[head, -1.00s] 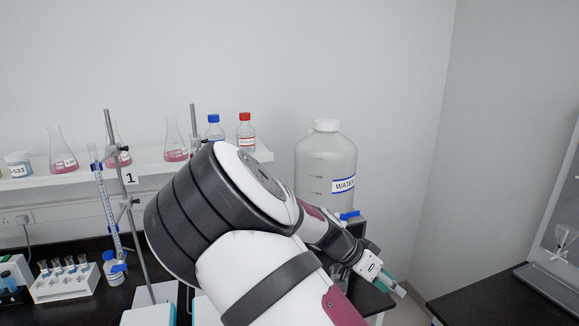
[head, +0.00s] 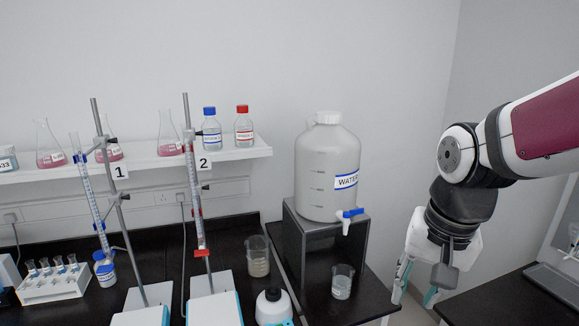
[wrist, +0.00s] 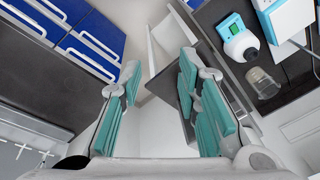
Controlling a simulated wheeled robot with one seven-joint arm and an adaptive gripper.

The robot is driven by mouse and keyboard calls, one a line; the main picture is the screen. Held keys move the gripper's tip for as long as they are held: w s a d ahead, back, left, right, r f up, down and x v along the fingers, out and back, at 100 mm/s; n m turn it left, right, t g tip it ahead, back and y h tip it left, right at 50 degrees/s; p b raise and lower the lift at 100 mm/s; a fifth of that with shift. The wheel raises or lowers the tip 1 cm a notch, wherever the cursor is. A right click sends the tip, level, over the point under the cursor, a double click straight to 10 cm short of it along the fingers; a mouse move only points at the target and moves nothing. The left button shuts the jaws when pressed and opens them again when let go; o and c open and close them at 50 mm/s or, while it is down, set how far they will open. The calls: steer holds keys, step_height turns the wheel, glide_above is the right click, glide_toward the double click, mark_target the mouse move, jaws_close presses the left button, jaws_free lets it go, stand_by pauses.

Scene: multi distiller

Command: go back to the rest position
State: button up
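My gripper (head: 418,283) hangs at the right in the head view, pointing down over the gap between the two black benches.
A water tank (head: 326,165) with a blue tap stands on a grey stand, with a beaker (head: 342,281) below. Another beaker (head: 257,256) stands left of the stand. Two burette stands (head: 208,255) are further left. Blue drawers (wrist: 92,42) show in the wrist view.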

steer(key=s+r+n+t+b, duration=0.1)
steer(key=s+r+n+t, duration=0.2)
steer(key=s+r+n, duration=0.2)
steer(key=shift+s+a+t, duration=0.3)
steer(key=shift+s+a, duration=0.15)
steer(key=shift+s, duration=1.45)
